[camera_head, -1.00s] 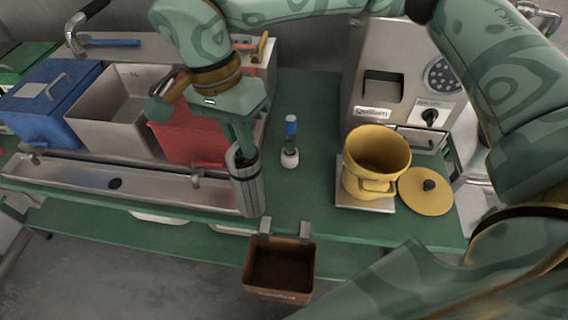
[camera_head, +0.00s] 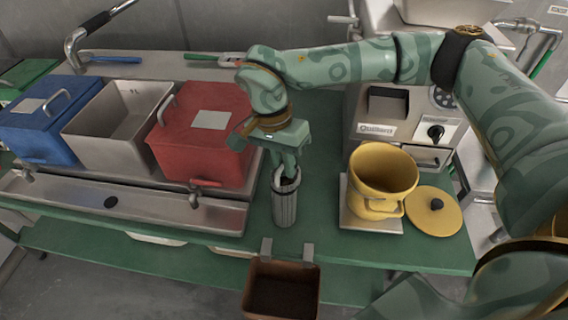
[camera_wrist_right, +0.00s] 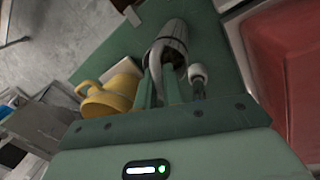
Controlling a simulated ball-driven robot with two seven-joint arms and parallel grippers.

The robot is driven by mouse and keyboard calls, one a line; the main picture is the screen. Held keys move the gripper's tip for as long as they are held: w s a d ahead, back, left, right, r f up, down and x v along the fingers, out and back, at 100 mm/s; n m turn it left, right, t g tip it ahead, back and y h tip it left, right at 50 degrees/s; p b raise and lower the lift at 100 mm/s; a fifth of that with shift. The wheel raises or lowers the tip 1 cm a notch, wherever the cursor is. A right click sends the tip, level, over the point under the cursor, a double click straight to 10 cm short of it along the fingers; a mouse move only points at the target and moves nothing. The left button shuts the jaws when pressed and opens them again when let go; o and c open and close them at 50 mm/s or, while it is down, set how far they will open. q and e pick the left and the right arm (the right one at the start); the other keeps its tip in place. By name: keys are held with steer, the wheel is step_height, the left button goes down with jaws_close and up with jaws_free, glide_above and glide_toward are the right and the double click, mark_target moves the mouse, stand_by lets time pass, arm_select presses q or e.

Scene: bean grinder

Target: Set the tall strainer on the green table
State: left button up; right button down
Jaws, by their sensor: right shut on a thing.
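The tall strainer (camera_head: 284,207), a grey ribbed cylinder, is upright over the front part of the green table (camera_head: 319,130), between the sink unit and the yellow pot. I cannot tell whether its base touches the table. My right gripper (camera_head: 285,176) is shut on the strainer's upper rim, pointing down from above. In the right wrist view the strainer (camera_wrist_right: 168,43) shows beyond the fingers, its open mouth towards the camera. My left gripper is not in view.
A yellow pot (camera_head: 381,178) on a scale and a yellow lid (camera_head: 433,212) are to the right. A red box (camera_head: 203,130) is left, behind the sink trough (camera_head: 150,207). A brown bin (camera_head: 281,291) hangs at the front edge. A small white-based item (camera_wrist_right: 198,78) is close by the strainer.

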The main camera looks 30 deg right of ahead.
steer(key=c, duration=1.5)
jaws_free()
steer(key=shift+c, duration=0.2)
step_height(320, 180, up, 12)
steer(key=w+a+p, duration=0.1)
steer(key=w+p, duration=0.1)
steer(key=shift+p, duration=0.3)
steer(key=shift+a, duration=0.1)
